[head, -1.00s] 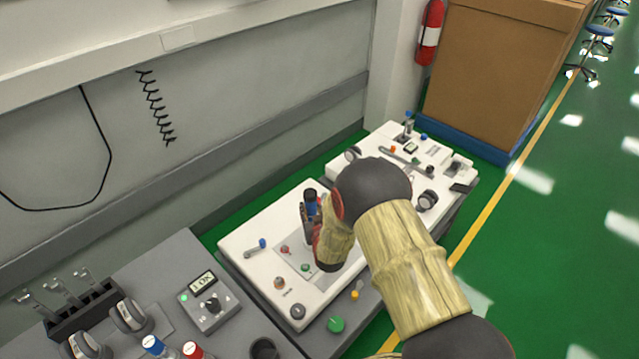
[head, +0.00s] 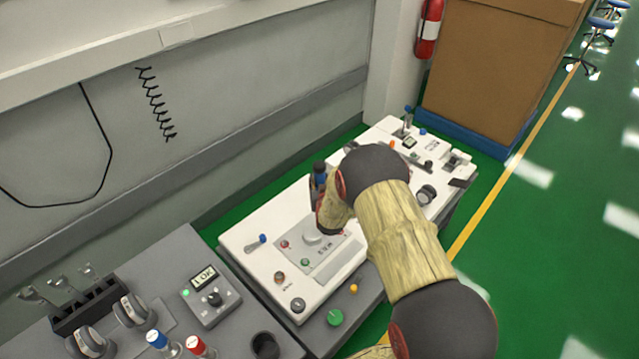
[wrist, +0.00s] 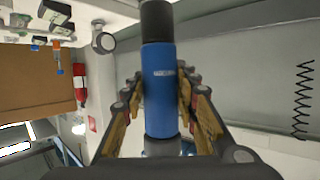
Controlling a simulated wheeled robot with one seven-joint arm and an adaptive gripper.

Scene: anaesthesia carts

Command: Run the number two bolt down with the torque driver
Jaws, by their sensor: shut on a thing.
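My gripper (wrist: 160,110) is shut on the torque driver (wrist: 158,75), which has a blue body with a small white label and a black end. In the head view the driver (head: 319,172) stands roughly upright in my gripper, above the far side of the first white cart top. My wrist and arm hide part of the gripper there. I cannot make out the number two bolt or the driver's tip.
A grey bench (head: 180,255) at the left holds a controller (head: 210,297) whose display reads OK, a black tool rack (head: 85,308) and blue- and red-capped bottles. Green floor (head: 530,230) lies clear at right.

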